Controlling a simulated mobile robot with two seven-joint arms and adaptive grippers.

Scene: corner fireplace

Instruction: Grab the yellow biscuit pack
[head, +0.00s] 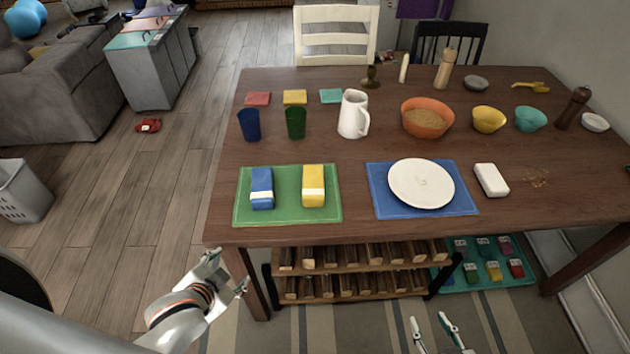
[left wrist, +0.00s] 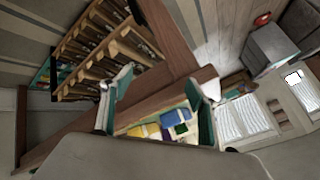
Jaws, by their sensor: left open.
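The yellow biscuit pack (head: 313,185), with a white band, lies on the green mat (head: 289,215) at the table's front left. A blue pack (head: 262,188) with a white end lies left of it, apart from it. My left gripper (head: 229,271) is open and empty, in front of and below the table's front left corner, well short of the pack. In the left wrist view a yellow item (left wrist: 139,131), probably the pack, shows small beyond the open fingers. My right gripper (head: 430,322) is at the bottom edge, fingers apart and empty.
The wooden table (head: 352,222) has its front edge between my grippers and the packs. A blue cup (head: 249,125) and a green cup (head: 296,122) stand behind them. A white plate (head: 421,184) lies to the right. A wooden rack (head: 350,272) is under the table.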

